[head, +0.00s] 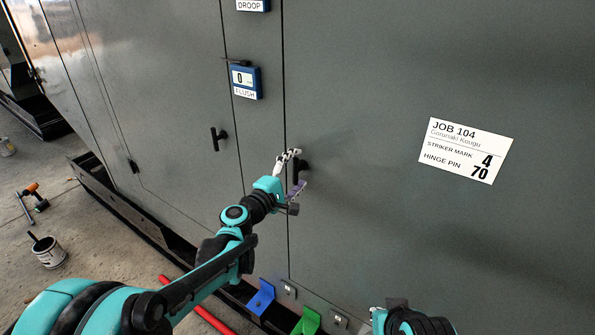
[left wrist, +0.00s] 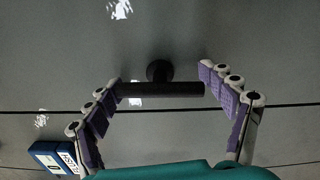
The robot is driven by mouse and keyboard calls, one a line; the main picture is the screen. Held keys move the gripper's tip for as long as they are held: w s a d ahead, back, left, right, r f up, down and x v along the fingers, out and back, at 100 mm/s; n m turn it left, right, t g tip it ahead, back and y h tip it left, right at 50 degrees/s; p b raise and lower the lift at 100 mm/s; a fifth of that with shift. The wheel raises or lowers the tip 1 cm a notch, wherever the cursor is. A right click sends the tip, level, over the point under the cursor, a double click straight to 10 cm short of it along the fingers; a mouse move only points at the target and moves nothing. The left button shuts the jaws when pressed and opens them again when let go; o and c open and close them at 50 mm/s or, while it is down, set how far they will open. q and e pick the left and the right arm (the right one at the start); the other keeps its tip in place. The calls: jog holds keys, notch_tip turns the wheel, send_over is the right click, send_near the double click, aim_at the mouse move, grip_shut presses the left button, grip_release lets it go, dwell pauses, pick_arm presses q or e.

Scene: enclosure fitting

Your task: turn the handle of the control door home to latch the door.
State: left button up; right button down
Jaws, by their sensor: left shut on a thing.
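The black door handle (head: 296,171) sits on the grey enclosure panel just right of a vertical seam. In the left wrist view the handle bar (left wrist: 160,89) runs roughly parallel to the seam, with its round boss behind its middle. My left gripper (head: 292,171) is shut on the handle, one finger at each end of the bar. The left wrist view shows its purple-padded fingers (left wrist: 162,88) against the bar ends. My right gripper (head: 383,312) is only partly in view at the bottom edge; its fingers are too cut off to read.
A blue gauge (head: 245,80) reads 0 FLUSH. A second black handle (head: 218,139) is on the panel to the left. A white job label (head: 464,150) is on the right panel. Blue (head: 261,297) and green (head: 308,322) brackets and a red bar (head: 196,306) lie low in front.

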dwell(0.4)
pick_arm(q)
jog(key=o, duration=1.1)
jog(key=v, duration=1.2)
